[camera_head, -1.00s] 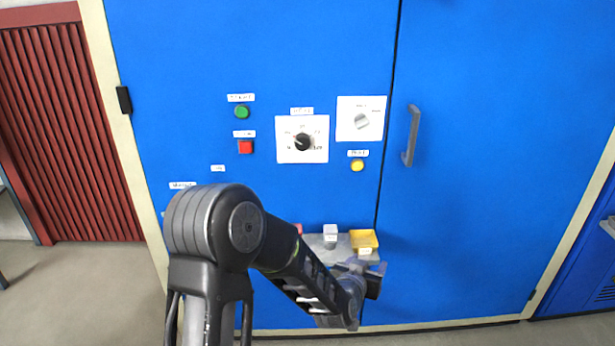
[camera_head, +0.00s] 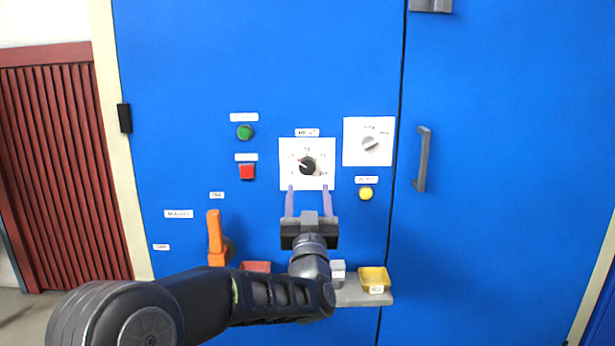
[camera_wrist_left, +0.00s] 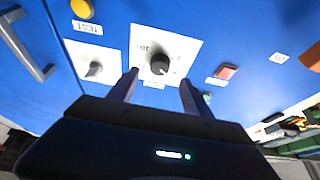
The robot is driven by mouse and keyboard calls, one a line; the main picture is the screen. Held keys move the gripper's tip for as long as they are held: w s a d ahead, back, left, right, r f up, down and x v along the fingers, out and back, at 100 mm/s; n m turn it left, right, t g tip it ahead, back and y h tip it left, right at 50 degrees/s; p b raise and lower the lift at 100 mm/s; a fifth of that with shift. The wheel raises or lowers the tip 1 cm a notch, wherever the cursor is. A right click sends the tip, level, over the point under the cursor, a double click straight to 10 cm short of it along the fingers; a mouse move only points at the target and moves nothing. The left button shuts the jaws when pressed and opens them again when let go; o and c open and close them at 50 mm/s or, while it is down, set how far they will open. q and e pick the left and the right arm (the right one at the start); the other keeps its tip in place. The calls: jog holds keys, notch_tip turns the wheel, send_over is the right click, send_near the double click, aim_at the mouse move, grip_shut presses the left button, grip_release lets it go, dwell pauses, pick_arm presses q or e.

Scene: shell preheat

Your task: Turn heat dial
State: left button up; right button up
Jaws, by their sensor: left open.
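The black heat dial (camera_head: 308,166) sits on a white scale plate (camera_head: 290,184) in the blue cabinet door. A red mark shows on its left side. My left gripper (camera_head: 309,192) is open, its two fingers pointing up at the lower edge of the plate, one to each side below the dial. In the left wrist view the dial (camera_wrist_left: 160,63) appears beyond and between the open fingers (camera_wrist_left: 157,82), apart from them. The label print is too small to read surely. My right gripper is not in view.
A second plate with a grey knob (camera_head: 370,144) is to the right, above a yellow button (camera_head: 366,194). Green (camera_head: 245,132) and red (camera_head: 247,172) buttons are left. An orange lever (camera_head: 215,238) stands lower left. A ledge (camera_head: 362,298) carries a yellow tray (camera_head: 374,277). A door handle (camera_head: 423,159) is right.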

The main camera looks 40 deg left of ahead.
aim_at(308, 171)
pick_arm(q)
jog(key=x, duration=0.7)
jog(key=shift+w, duration=0.1)
grip_shut()
dwell(0.5)
